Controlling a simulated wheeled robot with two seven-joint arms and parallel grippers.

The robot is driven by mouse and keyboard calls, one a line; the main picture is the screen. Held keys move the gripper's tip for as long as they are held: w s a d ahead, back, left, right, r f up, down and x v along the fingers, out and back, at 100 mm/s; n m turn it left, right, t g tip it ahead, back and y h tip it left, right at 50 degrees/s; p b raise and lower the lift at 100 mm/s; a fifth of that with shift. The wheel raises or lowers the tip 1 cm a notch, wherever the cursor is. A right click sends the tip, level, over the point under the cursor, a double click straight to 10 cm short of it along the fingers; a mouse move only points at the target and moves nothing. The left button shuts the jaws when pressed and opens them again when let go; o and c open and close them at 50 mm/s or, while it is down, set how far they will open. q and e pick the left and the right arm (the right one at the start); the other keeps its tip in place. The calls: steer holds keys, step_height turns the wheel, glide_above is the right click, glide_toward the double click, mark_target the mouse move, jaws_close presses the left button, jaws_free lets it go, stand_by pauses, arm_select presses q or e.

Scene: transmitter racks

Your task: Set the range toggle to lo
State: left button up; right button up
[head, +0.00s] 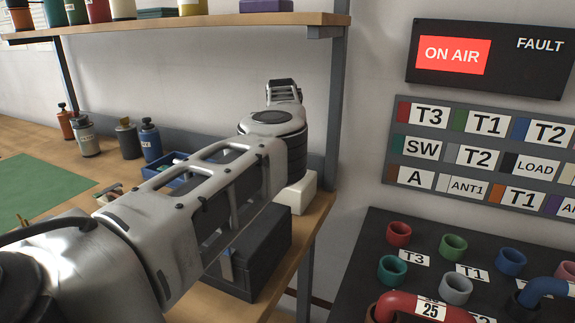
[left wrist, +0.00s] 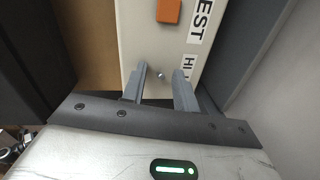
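The range toggle (left wrist: 160,75) is a small metal lever on a pale instrument box (left wrist: 145,40), next to a label reading "HI" whose rest is hidden. My left gripper (left wrist: 160,88) is open, with one finger on each side of the toggle. Whether either finger touches the lever I cannot tell. In the head view, my left arm reaches across the bench, and its fingers are hidden. A pale box (head: 299,192) shows partly behind the arm. My right gripper is in neither view.
A black box (head: 262,250) stands on the bench under my arm. A blue tray (head: 165,175) and several bottles (head: 87,137) are to the left. A shelf (head: 200,22) hangs above, with a grey post (head: 335,110) to the right. An orange square (left wrist: 168,11) is on the instrument box.

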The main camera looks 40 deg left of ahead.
arm_select(q)
steer(key=shift+c, duration=0.3)
jaws_close()
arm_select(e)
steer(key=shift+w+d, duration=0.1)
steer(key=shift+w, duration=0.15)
